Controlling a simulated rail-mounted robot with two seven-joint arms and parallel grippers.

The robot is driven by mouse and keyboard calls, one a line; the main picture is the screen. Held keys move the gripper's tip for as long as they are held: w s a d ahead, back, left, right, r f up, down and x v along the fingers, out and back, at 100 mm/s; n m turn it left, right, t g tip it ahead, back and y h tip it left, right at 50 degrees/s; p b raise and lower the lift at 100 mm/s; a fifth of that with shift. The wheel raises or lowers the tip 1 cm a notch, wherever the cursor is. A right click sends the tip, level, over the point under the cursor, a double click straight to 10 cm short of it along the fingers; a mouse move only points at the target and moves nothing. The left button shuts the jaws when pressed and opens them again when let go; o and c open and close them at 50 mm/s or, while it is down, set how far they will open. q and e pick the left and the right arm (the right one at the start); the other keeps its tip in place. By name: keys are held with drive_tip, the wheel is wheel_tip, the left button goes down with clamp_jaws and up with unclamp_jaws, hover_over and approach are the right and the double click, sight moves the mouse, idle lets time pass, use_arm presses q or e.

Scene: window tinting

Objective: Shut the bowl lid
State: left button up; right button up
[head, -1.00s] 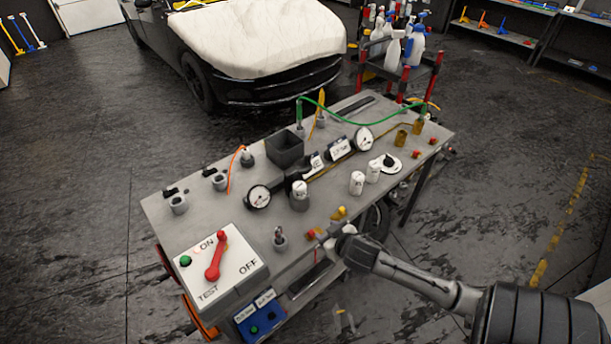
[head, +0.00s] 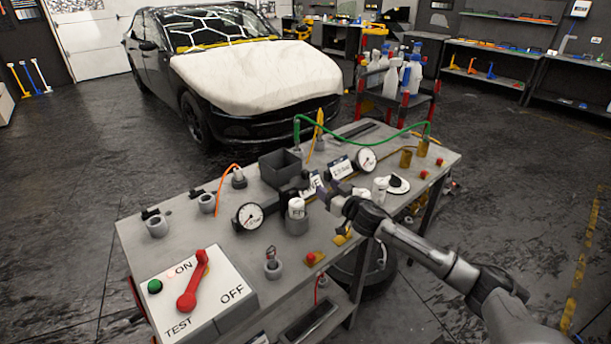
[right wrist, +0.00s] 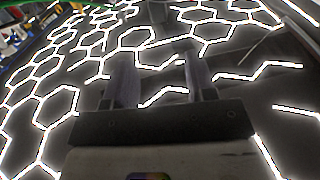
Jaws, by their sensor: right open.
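I cannot make out for certain which thing is the bowl or its lid. Nearest to my gripper are a grey cup (head: 297,224) with a white labelled cylinder (head: 297,207) standing in it, and an open dark square box (head: 280,167) behind. A round white dish with a black knob (head: 397,185) lies to the right. My right gripper (head: 331,196) is over the bench, just right of the grey cup, and hides part of what lies behind. In the right wrist view its fingers (right wrist: 158,75) are apart with nothing between them, facing the hexagonal lights. My left gripper is not in view.
The bench (head: 220,240) carries gauges (head: 249,215), small grey cups, a green hose (head: 360,138) and a panel with a red lever (head: 193,281). A bottle trolley (head: 398,98) and a car (head: 240,75) stand behind. Floor is clear at left.

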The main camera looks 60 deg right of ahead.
sight(307, 172)
drive_tip(key=b+x, duration=0.1)
drive_tip(key=x, duration=0.8)
drive_tip(key=shift+w+d, duration=0.15)
drive_tip(key=shift+w, duration=0.15)
drive_tip(key=shift+b+x, duration=0.3)
drive_tip(key=shift+x, duration=0.7)
drive_tip(key=shift+w, duration=0.15)
drive_tip(key=c, duration=0.8)
clamp_jaws()
